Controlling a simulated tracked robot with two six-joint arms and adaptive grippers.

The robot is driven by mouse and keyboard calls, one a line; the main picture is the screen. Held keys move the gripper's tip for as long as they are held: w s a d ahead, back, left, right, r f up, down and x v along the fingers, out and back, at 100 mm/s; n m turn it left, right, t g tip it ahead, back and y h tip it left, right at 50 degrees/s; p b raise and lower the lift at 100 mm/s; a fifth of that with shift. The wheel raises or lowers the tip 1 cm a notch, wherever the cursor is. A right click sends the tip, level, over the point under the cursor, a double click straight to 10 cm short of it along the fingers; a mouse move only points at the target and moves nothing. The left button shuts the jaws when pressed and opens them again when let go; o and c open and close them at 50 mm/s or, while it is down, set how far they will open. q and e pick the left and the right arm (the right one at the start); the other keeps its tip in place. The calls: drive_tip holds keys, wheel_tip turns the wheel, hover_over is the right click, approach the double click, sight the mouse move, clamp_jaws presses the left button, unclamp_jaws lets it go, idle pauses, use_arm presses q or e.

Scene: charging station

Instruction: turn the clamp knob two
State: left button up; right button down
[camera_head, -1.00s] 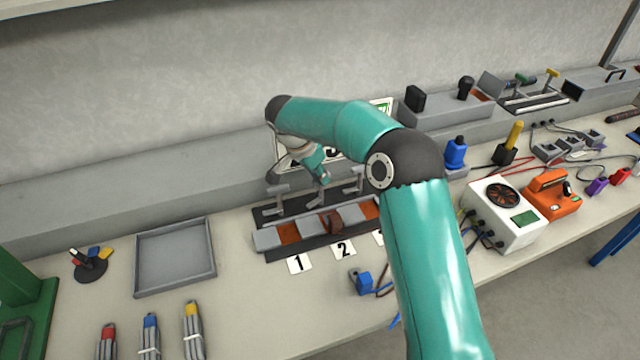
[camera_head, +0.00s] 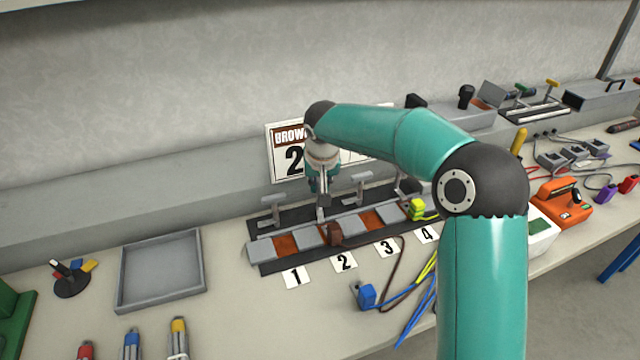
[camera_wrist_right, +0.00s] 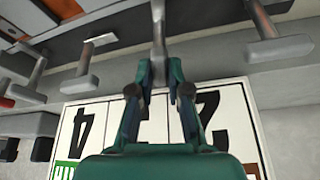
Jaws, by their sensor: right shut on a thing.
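The clamp row is a dark base with grey blocks and copper-coloured plates, behind number cards 1 to 4. Clamp knob two (camera_head: 320,213) is a grey T-handle on a stem, behind card 2 (camera_head: 344,262). My right gripper (camera_head: 321,197) points down over it and is shut on it, hiding most of its handle. In the right wrist view, the gripper (camera_wrist_right: 159,88) has the grey knob (camera_wrist_right: 158,35) between its fingertips. A brown cable lug (camera_head: 334,233) sits at the clamp's front. My left gripper is out of view.
Knob one (camera_head: 272,206) and knob three (camera_head: 358,184) stand close on either side. A yellow-green lug (camera_head: 416,209) is at position four. A loose blue lug (camera_head: 366,296) lies in front. A sign (camera_head: 287,160) stands behind. An empty grey tray (camera_head: 160,270) is at left.

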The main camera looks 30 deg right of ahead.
drive_tip(key=shift+s+n+y+p, duration=0.1)
drive_tip(key=shift+n+y+p, duration=0.45)
drive_tip(key=shift+n, duration=0.95)
drive_tip(key=shift+f, duration=0.1)
drive_tip(key=c, duration=1.1)
unclamp_jaws()
drive_tip(key=shift+d, duration=0.1)
drive_tip(key=v, duration=1.2)
drive_tip(key=shift+s, duration=0.15)
